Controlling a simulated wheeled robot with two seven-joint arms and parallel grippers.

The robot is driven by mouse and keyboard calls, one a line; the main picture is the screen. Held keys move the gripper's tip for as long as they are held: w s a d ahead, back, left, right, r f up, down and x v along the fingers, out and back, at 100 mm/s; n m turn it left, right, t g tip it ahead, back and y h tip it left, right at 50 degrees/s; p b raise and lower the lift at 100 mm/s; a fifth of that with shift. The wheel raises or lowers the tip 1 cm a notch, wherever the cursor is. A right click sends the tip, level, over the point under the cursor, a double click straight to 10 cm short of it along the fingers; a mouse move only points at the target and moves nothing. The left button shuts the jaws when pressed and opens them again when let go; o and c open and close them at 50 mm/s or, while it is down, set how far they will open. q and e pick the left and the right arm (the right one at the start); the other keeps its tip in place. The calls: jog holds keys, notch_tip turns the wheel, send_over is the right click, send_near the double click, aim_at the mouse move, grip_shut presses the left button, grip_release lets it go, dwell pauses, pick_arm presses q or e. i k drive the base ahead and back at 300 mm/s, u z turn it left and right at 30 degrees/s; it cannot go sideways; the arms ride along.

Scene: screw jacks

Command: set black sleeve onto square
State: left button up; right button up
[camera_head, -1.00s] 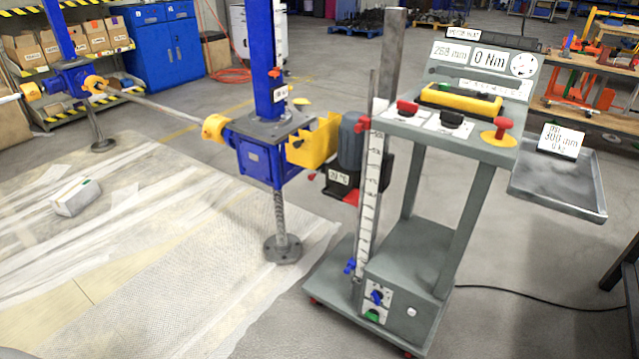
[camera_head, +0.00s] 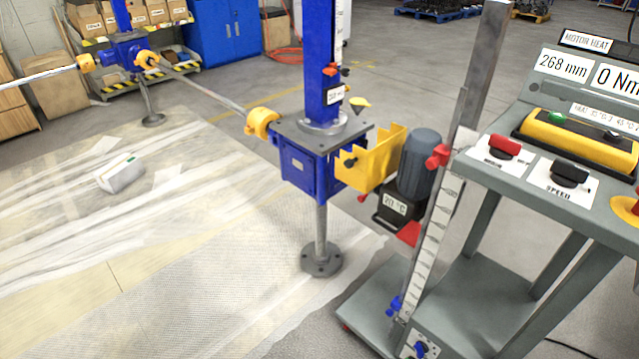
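Neither of my grippers shows in the head view. I cannot make out a black sleeve or a square shaft end for certain. A small black part (camera_head: 350,162) sits at the left side of the yellow guard (camera_head: 372,165), but I cannot tell what it is. The guard stands beside the blue screw jack gearbox (camera_head: 302,168) and hides the space behind it. The grey motor (camera_head: 420,160) with its black housing (camera_head: 396,207) is just right of the guard, beside the cart's upright scale (camera_head: 437,232).
The grey cart (camera_head: 480,312) carries a control panel (camera_head: 562,170) reading 268 mm, with a red and a black knob. A second blue jack (camera_head: 124,50) stands at the back left, joined by a shaft (camera_head: 205,90). A white box (camera_head: 120,174) lies on the sheeted floor.

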aim_at(361, 198)
jog(key=z, duration=0.15)
jog(key=i, duration=1.05)
jog(key=z, duration=0.6)
